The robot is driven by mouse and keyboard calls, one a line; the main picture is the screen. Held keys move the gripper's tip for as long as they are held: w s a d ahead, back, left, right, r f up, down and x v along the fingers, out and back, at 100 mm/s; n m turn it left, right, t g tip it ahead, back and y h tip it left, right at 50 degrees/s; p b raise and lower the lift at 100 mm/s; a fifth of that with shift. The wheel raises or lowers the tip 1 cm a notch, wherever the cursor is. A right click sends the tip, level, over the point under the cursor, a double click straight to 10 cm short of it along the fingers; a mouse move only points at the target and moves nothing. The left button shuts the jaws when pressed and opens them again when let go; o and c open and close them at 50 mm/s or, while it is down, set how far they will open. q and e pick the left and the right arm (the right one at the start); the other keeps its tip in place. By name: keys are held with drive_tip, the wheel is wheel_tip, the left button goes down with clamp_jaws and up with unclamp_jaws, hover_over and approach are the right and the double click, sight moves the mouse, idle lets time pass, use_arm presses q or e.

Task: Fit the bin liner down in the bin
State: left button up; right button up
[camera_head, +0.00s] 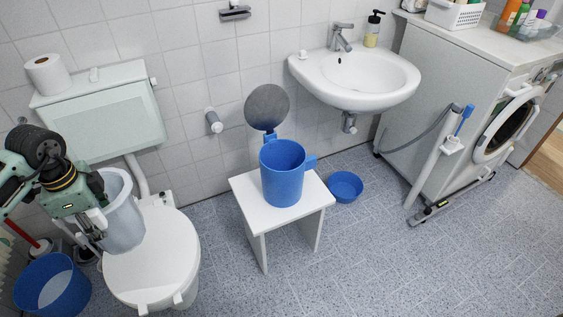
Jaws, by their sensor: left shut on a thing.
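The bin liner (123,222) is a pale grey, bucket-shaped insert with an open top. It is upright, just above or against the back left part of the closed toilet lid; I cannot tell whether it touches. My left gripper (98,228) is shut on its left side, and its fingertips are partly hidden. The bin (70,296) is a blue, round, open container on the floor at the lower left, left of the toilet. A pale patch shows inside it. The liner is up and to the right of the bin, apart from it. My right gripper is not in view.
The toilet (160,262) stands between the bin and the open floor. A red-handled brush (22,234) stands behind the bin. A white stool (312,196) with a blue jug (282,180) stands mid-room, beside a blue bowl (345,186). The floor at the right front is clear.

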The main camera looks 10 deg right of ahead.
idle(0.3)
use_arm(q)
wheel_tip(320, 180, up, 5)
drive_tip(key=p, duration=0.4)
